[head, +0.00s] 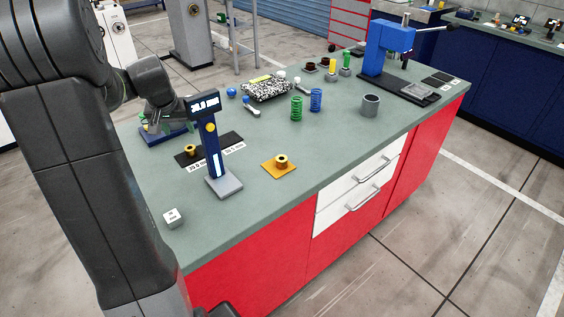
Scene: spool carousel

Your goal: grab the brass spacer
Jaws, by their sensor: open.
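Two brass-coloured ring-like pieces show in the head view, and I cannot tell for sure which one is the brass spacer. One brass piece (281,161) stands on an orange square plate near the front edge of the bench. Another, smaller brass piece (191,150) sits on a black labelled mat, left of the blue post with a display. My gripper (184,118) is at the end of my arm, left of and behind that display, above the back-left of the bench. It is open; its fingertips are mostly hidden. It is apart from both brass pieces.
The blue post (212,150) on a grey base stands between the two brass pieces. A blue tray (160,139) with green parts lies below my gripper. Green (297,108) and blue springs (316,100), a grey cup (370,105) and a blue press (388,50) stand farther right.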

